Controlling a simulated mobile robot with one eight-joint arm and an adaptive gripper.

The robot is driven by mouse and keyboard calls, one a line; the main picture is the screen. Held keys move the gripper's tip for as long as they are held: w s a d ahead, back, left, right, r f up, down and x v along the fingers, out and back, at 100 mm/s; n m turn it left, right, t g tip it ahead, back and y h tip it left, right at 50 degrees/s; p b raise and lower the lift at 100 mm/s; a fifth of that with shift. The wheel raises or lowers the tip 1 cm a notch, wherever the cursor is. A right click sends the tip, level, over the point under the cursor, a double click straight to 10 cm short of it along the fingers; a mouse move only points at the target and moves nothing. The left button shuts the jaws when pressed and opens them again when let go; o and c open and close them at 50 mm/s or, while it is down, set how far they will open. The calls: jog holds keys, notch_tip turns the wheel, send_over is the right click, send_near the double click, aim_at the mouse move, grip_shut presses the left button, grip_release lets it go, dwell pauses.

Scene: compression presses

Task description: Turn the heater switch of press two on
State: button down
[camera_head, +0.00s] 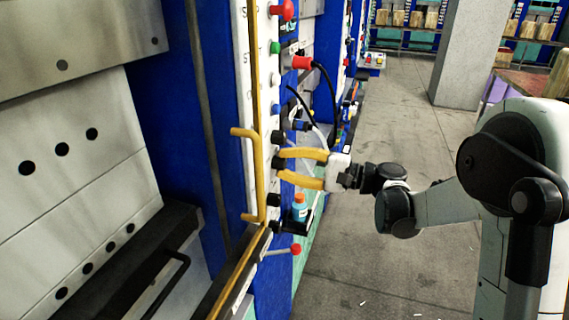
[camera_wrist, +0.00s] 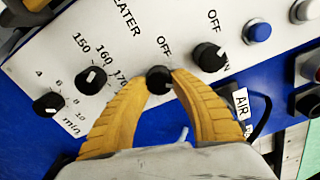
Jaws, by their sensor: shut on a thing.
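In the wrist view, the black heater switch knob (camera_wrist: 159,80) sits on a white panel with OFF printed above it, beside a temperature dial (camera_wrist: 91,79) marked 150, 160 and 170. The yellow fingers of my gripper (camera_wrist: 160,83) are shut on this knob, one tip on each side. The knob's pointer is too small to read. A second black knob (camera_wrist: 209,56), also marked OFF, is just right of it. In the head view my gripper (camera_head: 280,164) reaches the press panel from the right, and its fingertips meet a black knob there.
Below my gripper are a blue bottle (camera_head: 299,208) and a red-tipped lever (camera_head: 295,249). A yellow handle (camera_head: 258,180) stands left.

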dwell(0.3)
jog(key=c, duration=1.1)
grip_release()
jog(key=shift+a, duration=0.1)
jog(key=v, duration=1.2)
